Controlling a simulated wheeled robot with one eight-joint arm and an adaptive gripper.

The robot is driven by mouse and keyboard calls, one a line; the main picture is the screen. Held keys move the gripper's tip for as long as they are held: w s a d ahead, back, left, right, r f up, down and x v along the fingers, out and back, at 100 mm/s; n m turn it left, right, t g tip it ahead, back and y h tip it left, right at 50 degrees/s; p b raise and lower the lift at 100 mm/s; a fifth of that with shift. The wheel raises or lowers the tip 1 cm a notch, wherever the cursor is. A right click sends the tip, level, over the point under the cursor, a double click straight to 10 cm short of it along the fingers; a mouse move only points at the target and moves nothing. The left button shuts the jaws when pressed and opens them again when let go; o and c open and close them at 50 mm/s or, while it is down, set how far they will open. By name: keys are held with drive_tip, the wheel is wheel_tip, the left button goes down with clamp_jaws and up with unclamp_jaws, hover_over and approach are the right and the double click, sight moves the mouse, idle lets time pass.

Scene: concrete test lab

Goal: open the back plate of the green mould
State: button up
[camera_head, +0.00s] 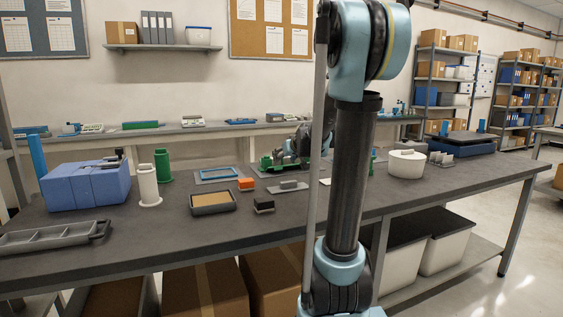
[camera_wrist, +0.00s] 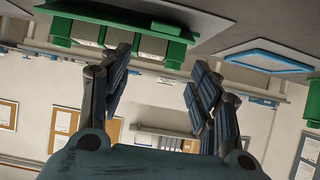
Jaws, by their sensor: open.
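The green mould (camera_wrist: 60,28) is near the top of the wrist view, which looks upside down. Its long green side and green end blocks show, with several pale grey blocks between them. In the head view, part of the green mould (camera_head: 266,163) shows on the workbench, left of my arm. My gripper (camera_wrist: 157,68) is open, its two dark fingers spread and nothing between them. The fingertips appear just short of the mould in the wrist view; I cannot tell whether they touch. My arm hides much of the mould in the head view, and the back plate is not clear there.
A blue-framed tray (camera_wrist: 265,55) lies beside the mould. A white round container (camera_head: 407,164) stands right of my arm.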

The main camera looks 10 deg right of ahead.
drive_tip(key=shift+v, duration=2)
